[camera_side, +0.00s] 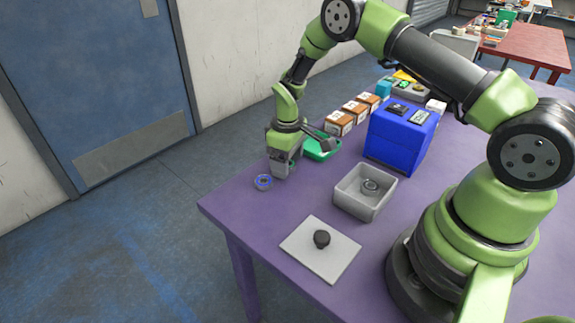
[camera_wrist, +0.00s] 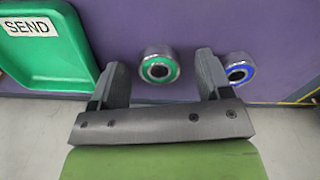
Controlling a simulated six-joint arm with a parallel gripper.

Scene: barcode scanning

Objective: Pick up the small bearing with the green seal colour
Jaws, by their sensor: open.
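The small bearing with the green seal (camera_wrist: 158,69) stands on the purple table in the wrist view, between and just beyond my open fingertips. My gripper (camera_wrist: 161,78) is open and empty, with one finger on each side of that bearing's position. The gripper (camera_side: 281,172) hangs low over the table's far left corner in the side view, where it hides the green-sealed bearing. A bearing with a blue seal (camera_wrist: 237,71) sits just right of the right finger. It also shows in the side view (camera_side: 264,182), near the table edge.
A green tray labelled SEND (camera_wrist: 34,48) lies left of my gripper. A grey bin (camera_side: 364,205) holds a bearing. A light plate (camera_side: 335,262) with a dark knob (camera_side: 321,239), a blue box (camera_side: 400,138) and several brown boxes (camera_side: 339,123) stand on the purple table (camera_side: 270,225).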

